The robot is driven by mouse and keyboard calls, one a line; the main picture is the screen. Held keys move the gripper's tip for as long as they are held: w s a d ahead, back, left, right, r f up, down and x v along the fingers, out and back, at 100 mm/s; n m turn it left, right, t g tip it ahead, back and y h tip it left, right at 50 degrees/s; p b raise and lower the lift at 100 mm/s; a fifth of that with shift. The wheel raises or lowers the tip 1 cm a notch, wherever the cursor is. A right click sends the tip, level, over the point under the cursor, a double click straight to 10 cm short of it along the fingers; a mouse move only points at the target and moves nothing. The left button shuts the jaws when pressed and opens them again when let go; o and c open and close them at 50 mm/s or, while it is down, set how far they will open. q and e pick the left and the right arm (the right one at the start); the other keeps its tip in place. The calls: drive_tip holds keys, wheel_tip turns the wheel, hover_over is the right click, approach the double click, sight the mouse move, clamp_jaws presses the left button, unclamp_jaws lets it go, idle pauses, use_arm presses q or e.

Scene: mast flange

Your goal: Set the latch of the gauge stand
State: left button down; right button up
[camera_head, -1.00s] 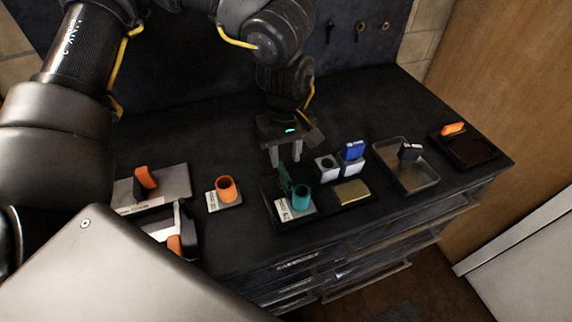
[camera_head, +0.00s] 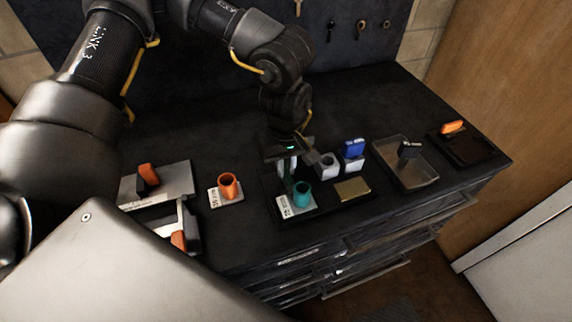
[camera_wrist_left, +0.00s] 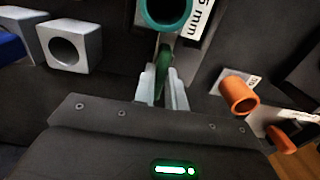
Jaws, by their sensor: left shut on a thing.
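The gauge stand has a teal tube (camera_head: 302,196) on a small base with a white label (camera_head: 289,207); in the left wrist view the tube (camera_wrist_left: 165,10) is cut off at the top edge. A green upright lever, apparently the latch, stands beside the tube and shows in the left wrist view (camera_wrist_left: 162,66). My left gripper (camera_head: 287,168) is over the stand, shut on this green lever. In the left wrist view its two fingers (camera_wrist_left: 164,88) are on either side of the lever. The gripper partly hides the lever in the head view. My right gripper is not in view.
Right of the stand are a brass-coloured plate (camera_head: 352,190), a grey holed block (camera_head: 326,166), a blue piece (camera_head: 354,148) and a clear-walled tray (camera_head: 412,178). An orange tube (camera_head: 228,187) stands left on its labelled base. The back of the bench is clear.

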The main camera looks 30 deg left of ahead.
use_arm(q)
drive_tip(key=shift+n, duration=0.4)
drive_tip(key=shift+f+n+b, duration=0.1)
drive_tip(key=shift+n+b, duration=0.35)
drive_tip(key=shift+n, duration=0.25)
drive_tip(key=n+b, duration=0.1)
drive_tip(key=n, duration=0.1)
drive_tip(key=shift+w+n, duration=0.1)
drive_tip(key=shift+n, duration=0.2)
drive_tip(key=n, duration=0.4)
drive_tip(key=shift+w+n+b, duration=0.1)
drive_tip(key=shift+n+b, duration=0.2)
drive_tip(key=shift+b, duration=0.1)
drive_tip(key=n, duration=0.4)
drive_tip(key=shift+r, duration=0.2)
drive_tip(key=shift+w+n+p, duration=0.1)
drive_tip(key=shift+n+p, duration=0.3)
drive_tip(key=shift+n, duration=1.8)
drive_tip(key=c, duration=1.4)
unclamp_jaws()
drive_tip(key=shift+f, duration=0.1)
drive_tip(key=shift+c, duration=0.2)
